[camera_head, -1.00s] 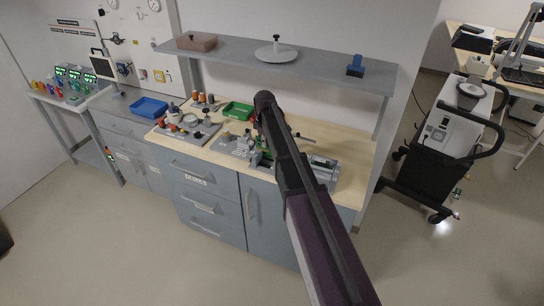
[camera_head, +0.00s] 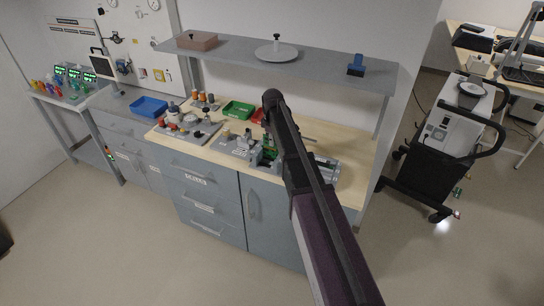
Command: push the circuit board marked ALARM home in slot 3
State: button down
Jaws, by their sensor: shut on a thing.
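My arm reaches over the wooden workbench, and its wrist hangs above a grey slotted fixture (camera_head: 257,160). My gripper (camera_head: 267,136) points down there, partly hidden behind my own arm. It is shut on a green circuit board (camera_head: 268,146), seen as a small green patch at the fixture. The ALARM marking and the slot numbers are too small to read. I cannot tell which slot the board is at or how deep it sits.
A green tray (camera_head: 237,110) and a blue tray (camera_head: 149,107) lie left of the arm. A grey plate with knobs (camera_head: 196,132) is on the bench. A grey shelf (camera_head: 320,73) overhangs behind. A black-handled cart (camera_head: 440,150) stands right.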

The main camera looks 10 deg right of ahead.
dwell(0.4)
notch_tip(320, 180, up, 6)
jog(key=p, duration=0.5)
jog(key=shift+f+p, duration=0.1)
jog(key=shift+p, duration=0.3)
jog(key=shift+a, duration=0.25)
